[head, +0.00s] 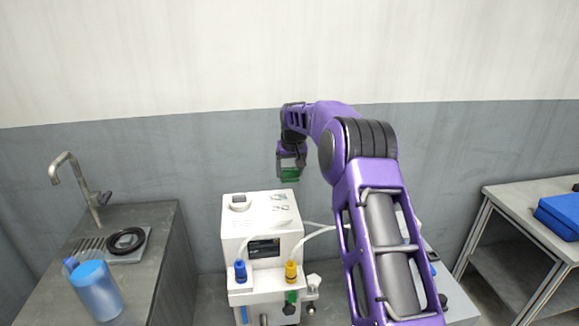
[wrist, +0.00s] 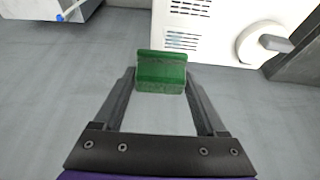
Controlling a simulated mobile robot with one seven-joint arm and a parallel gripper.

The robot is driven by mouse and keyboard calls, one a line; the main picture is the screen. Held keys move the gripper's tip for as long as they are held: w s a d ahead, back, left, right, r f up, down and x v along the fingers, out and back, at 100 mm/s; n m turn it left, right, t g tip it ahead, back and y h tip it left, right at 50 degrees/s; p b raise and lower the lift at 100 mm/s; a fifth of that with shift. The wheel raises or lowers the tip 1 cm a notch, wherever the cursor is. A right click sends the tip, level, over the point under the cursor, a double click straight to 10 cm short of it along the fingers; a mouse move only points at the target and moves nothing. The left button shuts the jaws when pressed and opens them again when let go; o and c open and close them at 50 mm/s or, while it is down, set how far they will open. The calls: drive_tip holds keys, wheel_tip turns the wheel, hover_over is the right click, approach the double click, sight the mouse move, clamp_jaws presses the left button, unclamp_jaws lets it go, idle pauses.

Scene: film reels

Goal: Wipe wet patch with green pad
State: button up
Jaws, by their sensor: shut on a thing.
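My gripper (wrist: 161,92) is shut on the green pad (wrist: 161,66), which sits between its two fingertips in the wrist view. In the head view the green pad (head: 290,174) shows small under my gripper (head: 291,165), held in the air above and behind the white machine (head: 262,225). In the wrist view a grey surface lies well below the pad. I cannot make out a wet patch in either view.
The white machine has blue and yellow fittings and tubes. At left a bench (head: 150,240) has a tap (head: 78,185), a black ring (head: 127,240) and a blue container (head: 97,290). At right a table (head: 500,190) bears a blue case (head: 560,214).

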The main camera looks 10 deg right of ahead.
drive_tip(key=shift+w, duration=1.15)
hover_over(290, 193)
drive_tip(key=s, duration=0.1)
drive_tip(key=shift+a+f, duration=0.2)
drive_tip(key=shift+f, duration=2.65)
drive_tip(key=shift+f+b, duration=0.6)
drive_tip(key=shift+f, duration=0.45)
drive_tip(key=shift+a, duration=0.1)
drive_tip(key=shift+a+r, duration=0.15)
drive_tip(key=shift+a, duration=1.75)
drive_tip(key=shift+s+d+f, duration=0.1)
drive_tip(key=shift+d+f, duration=0.15)
drive_tip(key=shift+d, duration=0.8)
drive_tip(key=shift+s+d+f, duration=0.1)
drive_tip(key=shift+d+f, duration=0.1)
drive_tip(key=shift+d, duration=0.8)
